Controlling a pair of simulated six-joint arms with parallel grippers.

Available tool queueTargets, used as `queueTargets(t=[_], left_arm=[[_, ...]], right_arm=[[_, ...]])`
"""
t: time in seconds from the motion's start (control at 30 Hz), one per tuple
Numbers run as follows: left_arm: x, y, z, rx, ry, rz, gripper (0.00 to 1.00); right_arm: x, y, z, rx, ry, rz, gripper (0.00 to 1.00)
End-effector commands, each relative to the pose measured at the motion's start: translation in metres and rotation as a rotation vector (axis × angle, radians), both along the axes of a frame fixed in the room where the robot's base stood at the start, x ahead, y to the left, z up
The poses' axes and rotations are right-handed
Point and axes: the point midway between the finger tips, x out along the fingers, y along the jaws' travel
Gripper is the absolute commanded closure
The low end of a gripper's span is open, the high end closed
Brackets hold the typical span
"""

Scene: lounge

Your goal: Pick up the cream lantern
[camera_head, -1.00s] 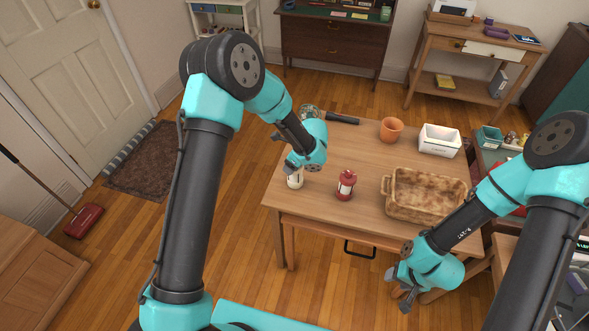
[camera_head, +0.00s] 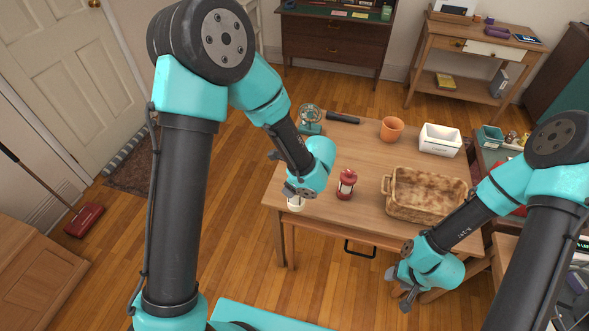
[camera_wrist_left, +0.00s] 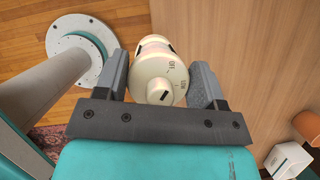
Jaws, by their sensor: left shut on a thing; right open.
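The cream lantern (camera_head: 296,204) is at the near left of the wooden table, mostly hidden by my left gripper (camera_head: 298,192) in the head view. In the left wrist view the cream lantern (camera_wrist_left: 160,78) sits between the two grey fingers of my left gripper (camera_wrist_left: 158,80), which is shut on it. I cannot tell whether its base touches the table. My right gripper (camera_head: 404,292) is open and empty, low beside the table's front edge at the right.
A red lantern (camera_head: 346,185) stands just right of the cream one.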

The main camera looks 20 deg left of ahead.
Motion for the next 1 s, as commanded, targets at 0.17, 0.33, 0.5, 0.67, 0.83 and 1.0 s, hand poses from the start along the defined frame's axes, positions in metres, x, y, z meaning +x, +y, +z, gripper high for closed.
queueTargets(t=[0.17, 0.33, 0.5, 0.67, 0.83, 1.0], left_arm=[[-0.023, -0.007, 0.003, 0.001, 0.0, -0.002, 0.87], [-0.03, -0.009, 0.003, 0.001, -0.001, 0.0, 0.87], [-0.031, -0.009, 0.003, 0.001, -0.001, 0.0, 0.87], [-0.03, -0.009, 0.003, 0.001, -0.001, 0.0, 0.87], [-0.03, -0.009, 0.003, 0.001, -0.001, 0.0, 0.87], [-0.03, -0.008, 0.003, 0.001, -0.001, 0.002, 0.87]], right_arm=[[0.0, 0.0, 0.0, 0.0, 0.0, 0.0, 0.49], [0.0, 0.0, 0.0, 0.0, 0.0, 0.0, 0.49], [0.0, 0.0, 0.0, 0.0, 0.0, 0.0, 0.49], [0.0, 0.0, 0.0, 0.0, 0.0, 0.0, 0.49], [0.0, 0.0, 0.0, 0.0, 0.0, 0.0, 0.49], [0.0, 0.0, 0.0, 0.0, 0.0, 0.0, 0.49]])
